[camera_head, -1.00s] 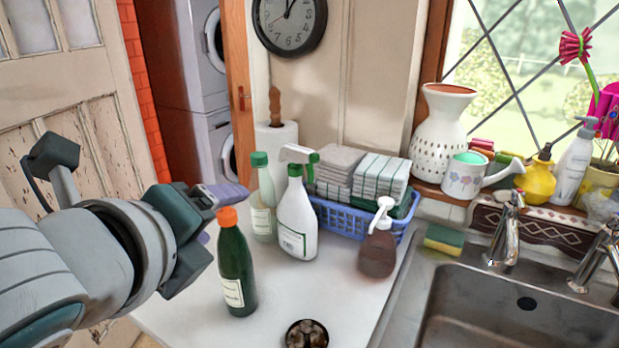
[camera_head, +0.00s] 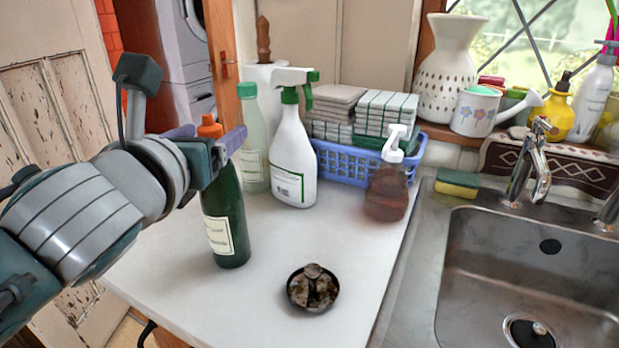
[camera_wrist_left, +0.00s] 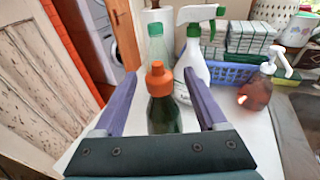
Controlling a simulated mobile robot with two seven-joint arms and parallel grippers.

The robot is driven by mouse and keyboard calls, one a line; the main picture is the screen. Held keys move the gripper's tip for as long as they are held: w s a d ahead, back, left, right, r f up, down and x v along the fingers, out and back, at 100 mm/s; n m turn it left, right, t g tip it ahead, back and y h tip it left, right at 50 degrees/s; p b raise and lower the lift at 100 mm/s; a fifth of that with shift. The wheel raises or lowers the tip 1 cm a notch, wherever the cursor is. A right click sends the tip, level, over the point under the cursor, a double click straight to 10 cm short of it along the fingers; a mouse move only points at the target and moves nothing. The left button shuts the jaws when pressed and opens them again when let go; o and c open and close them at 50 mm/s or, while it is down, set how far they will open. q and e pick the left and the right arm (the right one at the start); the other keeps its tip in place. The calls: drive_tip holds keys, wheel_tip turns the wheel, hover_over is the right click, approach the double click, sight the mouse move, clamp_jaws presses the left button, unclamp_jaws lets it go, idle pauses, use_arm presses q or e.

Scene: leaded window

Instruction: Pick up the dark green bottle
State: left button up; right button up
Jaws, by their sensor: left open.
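The dark green bottle (camera_head: 224,218), with an orange cap and a pale label, stands upright on the white counter. My left gripper (camera_head: 212,145) is at the height of its cap and neck, with a finger on either side in the head view. In the left wrist view, the bottle (camera_wrist_left: 163,112) shows between the two open purple fingers of the gripper (camera_wrist_left: 162,90). The fingers look apart from the bottle, with a gap on each side. The gripper hides part of the bottle's upper side in the head view. My right gripper is not in view.
Close behind stand a pale green-capped bottle (camera_head: 251,140) and a white spray bottle (camera_head: 292,160). A blue basket (camera_head: 345,162) of folded cloths and a brown soap pump (camera_head: 387,190) stand to the right. A small dark dish (camera_head: 313,290) sits in front. The sink (camera_head: 470,260) is at right.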

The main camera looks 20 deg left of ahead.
use_arm(q)
drive_tip(key=x, duration=0.3)
drive_tip(key=shift+w+a+f, duration=0.15)
drive_tip(key=shift+w+f, duration=0.05)
drive_tip(key=shift+w, duration=0.15)
clamp_jaws()
drive_tip(key=shift+r, duration=0.1)
idle(0.4)
